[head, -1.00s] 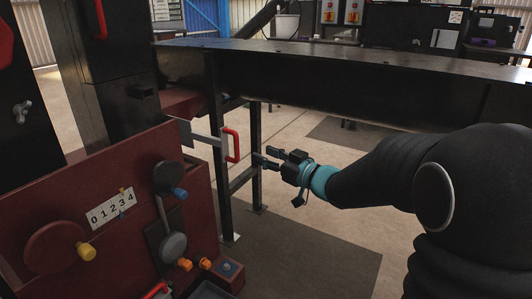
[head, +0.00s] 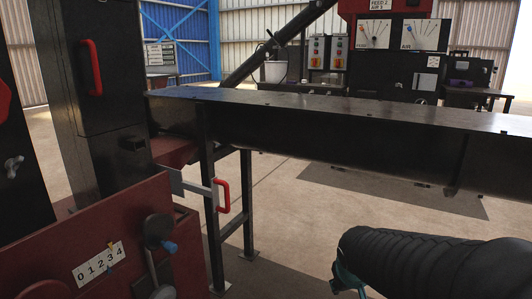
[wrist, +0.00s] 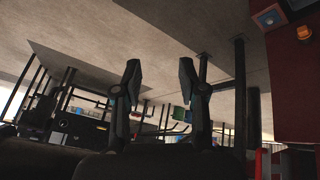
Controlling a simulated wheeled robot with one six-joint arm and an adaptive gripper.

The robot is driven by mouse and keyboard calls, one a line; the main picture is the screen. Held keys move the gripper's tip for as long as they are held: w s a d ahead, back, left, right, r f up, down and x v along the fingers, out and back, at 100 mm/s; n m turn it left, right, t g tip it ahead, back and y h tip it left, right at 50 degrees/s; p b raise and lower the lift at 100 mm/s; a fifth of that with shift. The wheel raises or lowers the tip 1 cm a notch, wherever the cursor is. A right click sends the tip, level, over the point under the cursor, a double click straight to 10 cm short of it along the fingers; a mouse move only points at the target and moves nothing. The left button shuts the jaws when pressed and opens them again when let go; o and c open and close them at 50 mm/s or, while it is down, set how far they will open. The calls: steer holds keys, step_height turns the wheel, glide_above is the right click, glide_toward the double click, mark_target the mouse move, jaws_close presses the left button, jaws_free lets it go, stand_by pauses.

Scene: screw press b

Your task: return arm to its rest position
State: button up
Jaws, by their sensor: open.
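My gripper (wrist: 158,82) shows in the wrist view with its two dark fingers apart and nothing between them. In the head view only my black arm and a bit of its teal wrist ring show at the bottom right; the fingers are out of that picture. The arm is apart from the red-handled slide (head: 222,195) on the maroon machine (head: 55,250).
A long black beam (head: 330,130) on dark legs (head: 232,215) crosses behind my arm. The machine has a 0–4 scale plate (head: 100,264) and a blue-tipped lever (head: 160,235). Concrete floor (head: 290,205) lies open between beam and arm. Dial panels (head: 390,35) stand far back.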

steer(key=s+a+r+m+p, duration=0.1)
steer(key=s+r+p, duration=0.1)
steer(key=s+r, duration=0.3)
steer(key=s+a+r+y+p, duration=0.1)
steer(key=s+r+p, duration=0.1)
steer(key=s+r, duration=0.4)
steer(key=s, duration=0.5)
steer(key=shift+s+a+m+y, duration=0.25)
steer(key=shift+s+m+y, duration=0.05)
steer(key=shift+s+m, duration=0.1)
stand_by(0.8)
